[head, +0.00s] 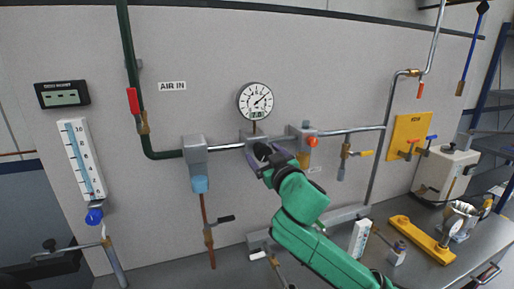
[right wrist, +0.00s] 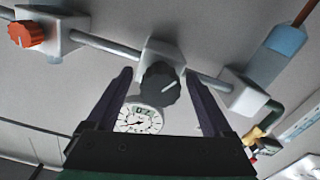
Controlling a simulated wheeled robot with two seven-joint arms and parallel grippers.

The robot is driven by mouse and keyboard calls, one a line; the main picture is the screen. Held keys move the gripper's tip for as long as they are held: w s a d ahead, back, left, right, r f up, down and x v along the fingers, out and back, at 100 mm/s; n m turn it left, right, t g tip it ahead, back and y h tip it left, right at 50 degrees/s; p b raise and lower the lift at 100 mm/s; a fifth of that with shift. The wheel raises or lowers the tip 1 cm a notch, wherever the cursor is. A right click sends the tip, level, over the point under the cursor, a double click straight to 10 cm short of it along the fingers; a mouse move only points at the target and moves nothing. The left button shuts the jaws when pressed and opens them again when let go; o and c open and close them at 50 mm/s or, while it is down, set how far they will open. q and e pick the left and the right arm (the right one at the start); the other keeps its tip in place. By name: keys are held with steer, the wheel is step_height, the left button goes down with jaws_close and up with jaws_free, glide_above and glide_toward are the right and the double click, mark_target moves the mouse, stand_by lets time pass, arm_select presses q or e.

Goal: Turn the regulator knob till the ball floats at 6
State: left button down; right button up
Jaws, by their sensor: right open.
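The flow meter (head: 81,160) is a white, slightly tilted scale plate on the wall at the left of the head view, with numbers up to 10 and a blue knob (head: 94,217) below. I cannot make out its ball. The black regulator knob (right wrist: 159,84), with a white mark, sits on a grey block (right wrist: 162,53) in the right wrist view. My right gripper (head: 265,155) is open at the regulator. Its two dark fingers stand either side of the knob, with gaps visible. In the head view the gripper largely covers the regulator. My left gripper is not in view.
A round pressure gauge (head: 255,101) is just above the regulator. A block with an orange knob (head: 312,141) is close on its right, and a grey filter block (head: 195,150) with a blue bowl is on its left. Pipes run between them. A bench (head: 420,262) with tools is at lower right.

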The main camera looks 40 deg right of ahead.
steer(key=shift+w, duration=0.3)
steer(key=shift+w+d, duration=0.1)
steer(key=shift+w, duration=0.05)
steer(key=shift+s+r, duration=0.1)
steer(key=shift+s, duration=0.25)
steer(key=shift+c, duration=0.3)
steer(key=shift+s+a+r, duration=0.1)
steer(key=shift+s+a, duration=0.1)
steer(key=c, duration=0.5)
jaws_close()
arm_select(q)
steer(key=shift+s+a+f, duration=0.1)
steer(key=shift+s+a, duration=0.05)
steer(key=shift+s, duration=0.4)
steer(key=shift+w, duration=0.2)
arm_select(e)
steer(key=shift+n, duration=0.3)
